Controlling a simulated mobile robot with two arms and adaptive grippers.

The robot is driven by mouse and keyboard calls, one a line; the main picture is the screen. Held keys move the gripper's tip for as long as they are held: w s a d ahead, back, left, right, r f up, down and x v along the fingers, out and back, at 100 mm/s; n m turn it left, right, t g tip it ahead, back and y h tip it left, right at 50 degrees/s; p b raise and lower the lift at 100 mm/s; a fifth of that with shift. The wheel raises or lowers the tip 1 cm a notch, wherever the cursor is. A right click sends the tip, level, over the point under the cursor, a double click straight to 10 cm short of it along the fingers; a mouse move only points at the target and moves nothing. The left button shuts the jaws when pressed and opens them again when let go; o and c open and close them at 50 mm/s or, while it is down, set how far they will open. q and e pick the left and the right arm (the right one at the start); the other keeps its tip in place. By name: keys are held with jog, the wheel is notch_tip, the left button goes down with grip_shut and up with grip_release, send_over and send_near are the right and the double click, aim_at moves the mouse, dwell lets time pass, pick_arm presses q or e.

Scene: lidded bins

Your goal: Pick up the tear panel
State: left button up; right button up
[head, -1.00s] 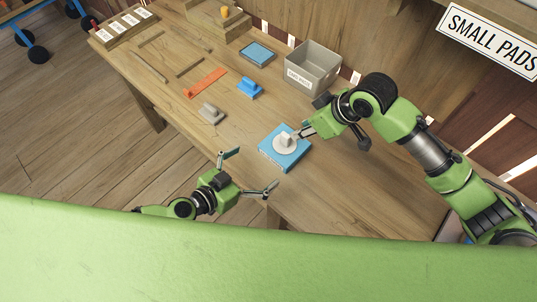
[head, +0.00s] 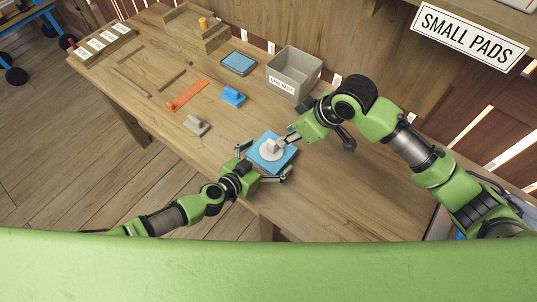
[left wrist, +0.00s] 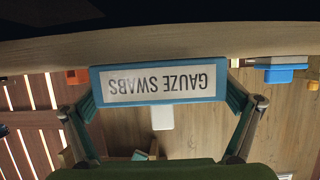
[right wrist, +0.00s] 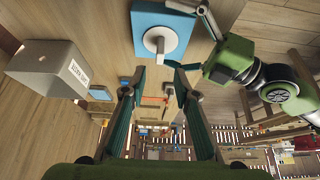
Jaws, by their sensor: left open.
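A blue box (head: 262,165) lies on the wooden table near its front edge. In the left wrist view its front label reads GAUZE SWABS (left wrist: 160,83). A white round piece with a raised knob (head: 273,147) sits on its top; this may be the tear panel, but no name shows on it. It also shows in the right wrist view (right wrist: 159,42). My left gripper (head: 264,163) is open, with one finger at each side of the box. My right gripper (right wrist: 158,77) is open and empty, its fingertips close beside the knob; contact is unclear.
A grey labelled bin (head: 293,75) stands behind the box. A blue pad (head: 238,63), a blue handled piece (head: 233,96), a grey handled piece (head: 196,125) and an orange strip (head: 187,95) lie to the left. The table's right part is clear.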

aim_at(273, 142)
pick_arm(q)
jog(key=c, duration=1.4)
jog(key=shift+o, duration=0.2)
pick_arm(e)
jog(key=shift+o, duration=0.5)
jog(key=shift+w+a+r+g+h, duration=0.1)
jog(key=shift+a+r+g+h, duration=0.1)
jog(key=shift+a+g+h, duration=0.15)
jog(key=x, duration=0.5)
jog(key=shift+f, duration=0.25)
jog(key=shift+w+x, duration=0.15)
jog(key=shift+x, duration=1.45)
jog(key=shift+w+x, duration=0.2)
jog(key=shift+x, duration=1.4)
